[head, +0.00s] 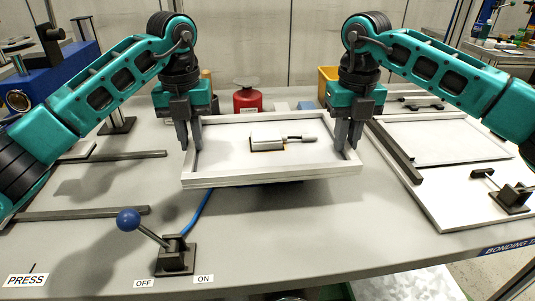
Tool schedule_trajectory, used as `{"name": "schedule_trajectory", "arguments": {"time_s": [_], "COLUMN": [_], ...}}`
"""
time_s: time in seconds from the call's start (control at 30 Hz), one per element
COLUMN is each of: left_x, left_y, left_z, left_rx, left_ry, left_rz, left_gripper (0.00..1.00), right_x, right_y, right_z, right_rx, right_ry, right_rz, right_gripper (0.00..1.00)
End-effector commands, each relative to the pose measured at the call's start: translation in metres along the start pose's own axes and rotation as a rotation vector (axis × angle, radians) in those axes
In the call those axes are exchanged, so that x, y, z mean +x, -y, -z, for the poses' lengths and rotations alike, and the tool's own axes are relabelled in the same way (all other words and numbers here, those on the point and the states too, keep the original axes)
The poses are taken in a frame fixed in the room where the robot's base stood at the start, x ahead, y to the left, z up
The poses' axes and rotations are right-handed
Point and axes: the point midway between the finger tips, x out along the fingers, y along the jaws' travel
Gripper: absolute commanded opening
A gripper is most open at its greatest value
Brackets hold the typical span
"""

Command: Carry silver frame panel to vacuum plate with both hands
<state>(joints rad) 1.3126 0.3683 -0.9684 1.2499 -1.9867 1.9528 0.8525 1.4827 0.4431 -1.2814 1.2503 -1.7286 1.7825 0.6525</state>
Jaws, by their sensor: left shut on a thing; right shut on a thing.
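The silver frame panel (225,180) is a shallow rectangular tray with a raised rim, held level above the middle of the table. My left gripper (190,142) is shut on its left rim and my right gripper (349,143) is shut on its right rim. A small pale block with a dark handle (283,138) lies on the panel's white inner face. A shadow shows on the table below the panel. The vacuum plate cannot be made out; a dark edge shows under the panel's front, and a blue hose (199,212) runs in beneath it.
A blue-knobbed lever (175,256) stands at the front, by OFF and ON labels. Dark rails (110,214) lie at the left. A white bonding board (440,210) with clamps (512,197) is at the right. A red can (246,98) and a yellow bin (326,78) stand behind.

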Motion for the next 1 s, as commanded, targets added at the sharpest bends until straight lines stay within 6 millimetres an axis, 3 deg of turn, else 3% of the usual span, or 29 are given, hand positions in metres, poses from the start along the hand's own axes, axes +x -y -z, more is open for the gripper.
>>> {"name": "schedule_trajectory", "arguments": {"time_s": [0.17, 0.2, 0.43, 0.77, 1.0], "left_x": [0.011, 0.009, 0.009, 0.004, -0.037], "left_y": [0.0, 0.0, 0.0, 0.0, 0.0], "left_z": [0.0, 0.0, 0.0, 0.0, -0.001], "left_rx": [0.0, 0.0, 0.0, 0.0, -0.001], "left_ry": [0.002, 0.001, 0.0, 0.002, 0.006], "left_rz": [0.001, 0.0, 0.0, 0.0, -0.001], "left_gripper": [0.0, 0.2, 0.42, 0.42, 0.42], "right_x": [0.011, 0.009, 0.009, 0.009, 0.009], "right_y": [0.0, 0.0, 0.0, 0.0, 0.0], "right_z": [0.0, 0.0, 0.0, 0.0, 0.0], "right_rx": [0.0, 0.0, 0.0, 0.0, 0.0], "right_ry": [0.002, 0.001, 0.0, 0.0, 0.0], "right_rz": [-0.001, 0.0, 0.0, 0.0, 0.0], "right_gripper": [0.0, 0.2, 0.42, 0.42, 0.42]}}
